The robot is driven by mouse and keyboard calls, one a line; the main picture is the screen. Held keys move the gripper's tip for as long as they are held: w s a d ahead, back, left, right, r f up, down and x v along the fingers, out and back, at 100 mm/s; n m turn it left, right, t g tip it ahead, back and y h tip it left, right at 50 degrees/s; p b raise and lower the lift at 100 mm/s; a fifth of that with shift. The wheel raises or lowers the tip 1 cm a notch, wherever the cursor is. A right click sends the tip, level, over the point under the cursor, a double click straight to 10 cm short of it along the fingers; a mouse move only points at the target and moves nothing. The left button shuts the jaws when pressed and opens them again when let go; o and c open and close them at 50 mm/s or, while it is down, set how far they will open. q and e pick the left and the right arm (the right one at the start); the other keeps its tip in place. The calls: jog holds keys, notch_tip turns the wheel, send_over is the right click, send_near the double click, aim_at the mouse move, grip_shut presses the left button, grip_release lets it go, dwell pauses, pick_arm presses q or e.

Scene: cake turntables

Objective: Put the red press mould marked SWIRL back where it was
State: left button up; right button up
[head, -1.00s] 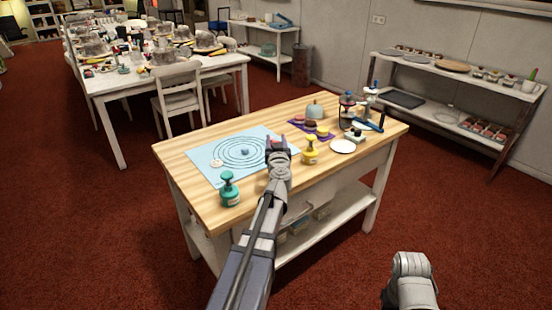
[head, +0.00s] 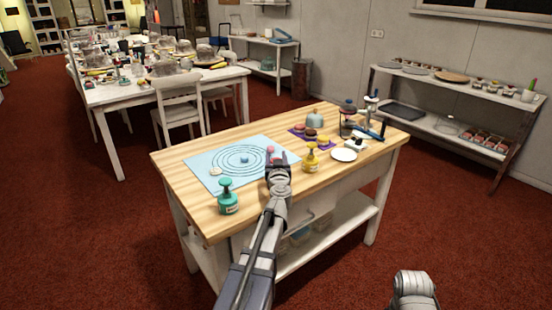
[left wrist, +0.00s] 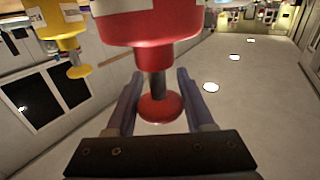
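The red press mould (left wrist: 150,25) fills the upper middle of the left wrist view, its body above and its round knob (left wrist: 160,108) below, as that view is upside down. No SWIRL mark is readable. In the head view my left gripper (head: 279,164) is at the table's front edge and hides most of the mould; its base is not visible. My right gripper is not in view; only part of that arm shows at lower right.
A teal press mould (head: 228,198) stands left on the wooden table (head: 190,160), and a yellow one (head: 311,158) right of my gripper. A blue ringed mat (head: 208,178) bears small pieces.

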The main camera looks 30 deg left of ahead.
pick_arm(q)
jog(key=o, duration=0.4)
jog(key=shift+r, duration=0.15)
jog(key=v, duration=1.2)
